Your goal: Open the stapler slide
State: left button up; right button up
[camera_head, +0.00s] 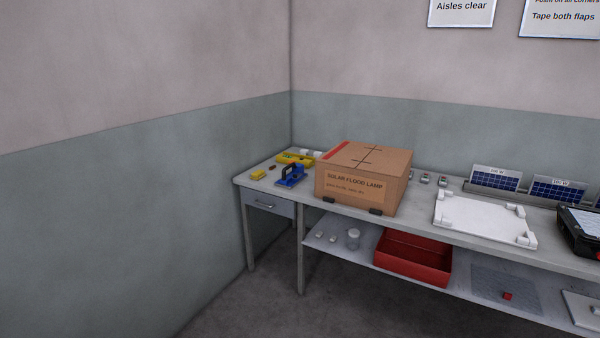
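A blue and black hand tool (290,177), which looks like the stapler, stands on the left part of the grey workbench (422,227). It is just left of a large cardboard box. It is small in this view, and I cannot tell whether its slide is open or shut. Neither of my grippers is in view.
The cardboard box (361,185) is marked "SOLAR FLOOD LAMP". A yellow tray (296,158) and a small yellow block (257,175) lie near the stapler. A white foam tray (483,219) lies to the right. A red bin (412,258) sits on the lower shelf. Floor in front is clear.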

aim_at(286, 181)
jog(key=z, duration=0.05)
jog(key=i, duration=1.05)
jog(key=z, duration=1.05)
jog(key=i, duration=1.45)
jog(key=u, duration=0.7)
